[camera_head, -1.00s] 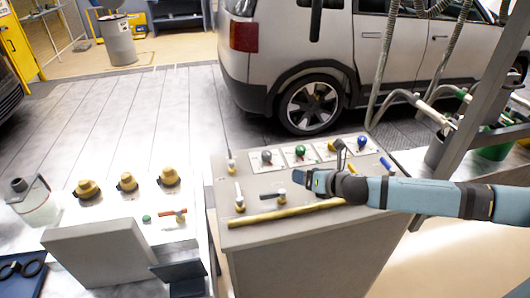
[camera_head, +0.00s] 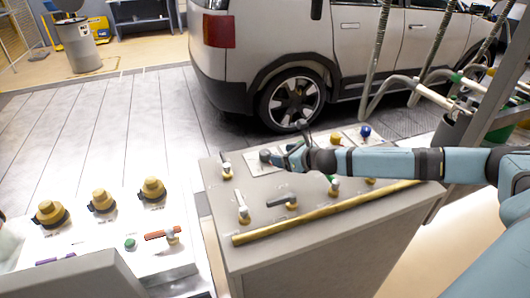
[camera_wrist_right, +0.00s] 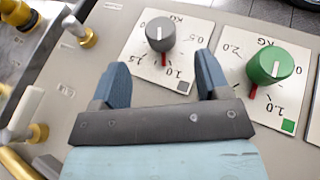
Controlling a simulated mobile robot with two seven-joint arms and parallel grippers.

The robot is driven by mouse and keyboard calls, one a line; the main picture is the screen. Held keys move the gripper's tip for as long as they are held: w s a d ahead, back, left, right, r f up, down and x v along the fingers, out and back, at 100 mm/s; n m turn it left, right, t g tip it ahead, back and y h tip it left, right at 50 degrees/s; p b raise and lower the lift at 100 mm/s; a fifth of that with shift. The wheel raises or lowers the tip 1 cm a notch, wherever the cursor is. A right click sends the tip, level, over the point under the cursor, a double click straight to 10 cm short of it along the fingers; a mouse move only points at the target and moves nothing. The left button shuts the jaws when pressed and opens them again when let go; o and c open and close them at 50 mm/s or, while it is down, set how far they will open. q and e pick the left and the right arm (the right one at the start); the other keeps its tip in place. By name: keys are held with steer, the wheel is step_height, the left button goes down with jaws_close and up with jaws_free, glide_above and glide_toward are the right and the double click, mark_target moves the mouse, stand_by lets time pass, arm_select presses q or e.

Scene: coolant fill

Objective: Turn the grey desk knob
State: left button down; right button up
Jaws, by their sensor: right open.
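The grey knob (camera_head: 264,156) is on the desk panel, at the left of a row of knobs, partly beside my right gripper in the head view. In the right wrist view the grey knob (camera_wrist_right: 160,33) stands on a white dial plate, its white mark pointing up the picture and a red pointer at its lower edge. My right gripper (camera_head: 282,161) is close to it. In the wrist view the right gripper (camera_wrist_right: 160,78) is open, its two blue fingers apart and empty, with the knob just beyond the gap between the tips. My left gripper is not in view.
A green knob (camera_wrist_right: 270,64) is right of the grey one. Yellow (camera_head: 336,138) and blue (camera_head: 365,131) knobs are farther along. Several valve levers and a brass rail (camera_head: 330,212) lie on the near side. A white console (camera_head: 140,265) stands at left, a car behind.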

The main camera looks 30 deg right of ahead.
mark_target(268, 153)
steer(key=x, duration=0.8)
steer(key=shift+w+a+f, duration=0.15)
steer(key=shift+w+f, duration=0.05)
steer(key=shift+w, duration=0.1)
steer(key=c, duration=0.9)
